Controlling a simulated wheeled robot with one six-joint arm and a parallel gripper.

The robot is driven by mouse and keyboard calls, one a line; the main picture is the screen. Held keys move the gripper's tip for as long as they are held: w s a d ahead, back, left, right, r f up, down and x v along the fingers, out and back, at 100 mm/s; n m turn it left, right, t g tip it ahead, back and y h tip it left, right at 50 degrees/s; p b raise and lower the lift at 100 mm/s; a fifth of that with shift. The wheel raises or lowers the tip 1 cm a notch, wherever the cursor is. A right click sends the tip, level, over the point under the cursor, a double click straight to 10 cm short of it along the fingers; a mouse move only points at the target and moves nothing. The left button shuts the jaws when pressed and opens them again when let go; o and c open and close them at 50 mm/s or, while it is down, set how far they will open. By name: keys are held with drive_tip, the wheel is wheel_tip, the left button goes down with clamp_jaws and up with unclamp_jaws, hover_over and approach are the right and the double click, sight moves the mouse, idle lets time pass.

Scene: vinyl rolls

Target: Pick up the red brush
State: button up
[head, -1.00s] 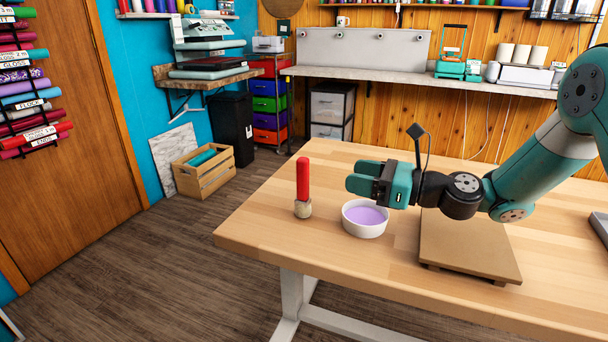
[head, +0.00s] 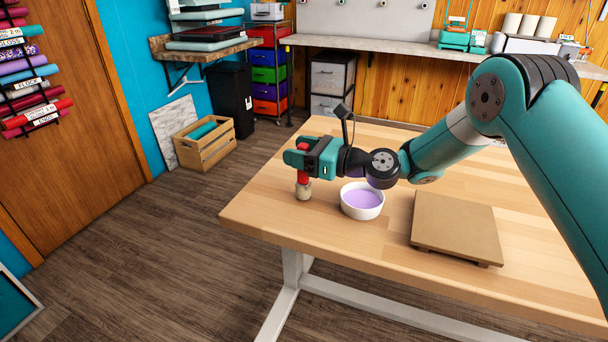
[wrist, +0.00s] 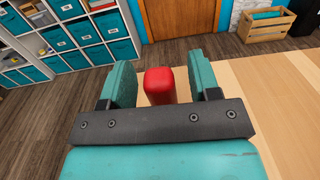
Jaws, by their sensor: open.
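The red brush (head: 303,178) stands upright on its bristles near the left edge of the wooden table (head: 262,212). In the wrist view the red handle's end (wrist: 160,84) shows between the two teal fingers of my gripper (wrist: 161,88). The gripper is open, with a gap on each side of the handle. The pale bristle end shows below the gripper in the head view.
A white bowl of purple liquid (head: 362,201) stands just right of the brush, under my wrist. A brown board (head: 455,226) lies farther right. The table's left edge is close to the brush. A wooden crate (head: 204,143) stands on the floor beyond.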

drive_tip(key=shift+w+a, duration=0.2)
drive_tip(key=shift+a, duration=0.3)
clamp_jaws()
drive_tip(key=shift+r, duration=0.1)
